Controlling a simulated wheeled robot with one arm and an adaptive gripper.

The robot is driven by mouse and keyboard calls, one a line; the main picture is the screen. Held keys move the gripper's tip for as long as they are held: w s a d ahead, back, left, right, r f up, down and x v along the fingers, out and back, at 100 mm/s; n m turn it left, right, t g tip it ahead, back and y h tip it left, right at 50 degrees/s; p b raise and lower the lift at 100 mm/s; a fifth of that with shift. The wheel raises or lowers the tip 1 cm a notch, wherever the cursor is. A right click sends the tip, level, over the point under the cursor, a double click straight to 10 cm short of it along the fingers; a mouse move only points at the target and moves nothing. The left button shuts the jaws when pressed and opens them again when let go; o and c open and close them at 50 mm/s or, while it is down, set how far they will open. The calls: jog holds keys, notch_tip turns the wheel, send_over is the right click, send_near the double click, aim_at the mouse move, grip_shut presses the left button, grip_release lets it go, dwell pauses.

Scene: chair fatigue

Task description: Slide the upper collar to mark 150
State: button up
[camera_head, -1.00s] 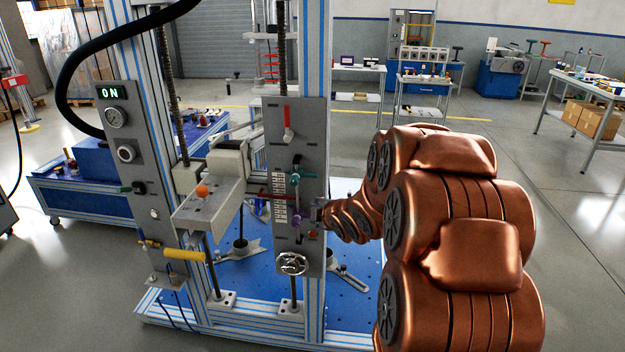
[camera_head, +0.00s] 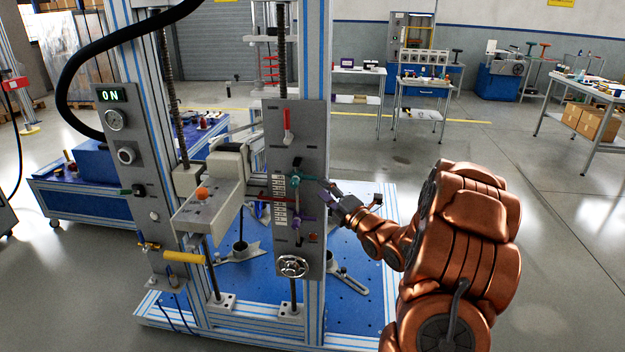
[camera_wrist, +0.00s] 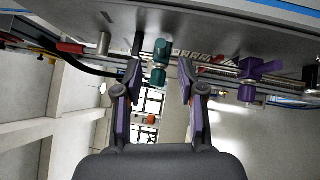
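The upper collar is teal (camera_head: 295,179) and sits on a vertical rod on the grey panel (camera_head: 307,120). It also shows in the wrist view (camera_wrist: 160,62). A purple lower collar (camera_head: 297,221) sits below it, to the right in the wrist view (camera_wrist: 250,80). A white scale (camera_head: 279,200) runs beside the rod; its numbers are too small to read. My gripper (camera_head: 327,187) is to the right of the panel, near the teal collar's height. In the wrist view my gripper (camera_wrist: 160,75) is open, with the teal collar between or just beyond its fingertips; contact is not clear.
A red lever (camera_head: 287,125) is above the collars, a handwheel (camera_head: 292,266) below. A blue-striped upright (camera_head: 316,60) stands behind the panel. The grey clamp block (camera_head: 208,200) is to the left.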

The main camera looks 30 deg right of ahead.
aim_at(312, 179)
jog(key=shift+w+a+r+p, duration=0.2)
jog(key=shift+w+p, duration=0.3)
jog(key=shift+w, duration=1)
jog(key=shift+w+a+r+p, duration=0.15)
jog(key=shift+w+p, duration=0.3)
jog(key=shift+w, duration=1)
jog(key=shift+d, duration=0.1)
grip_shut()
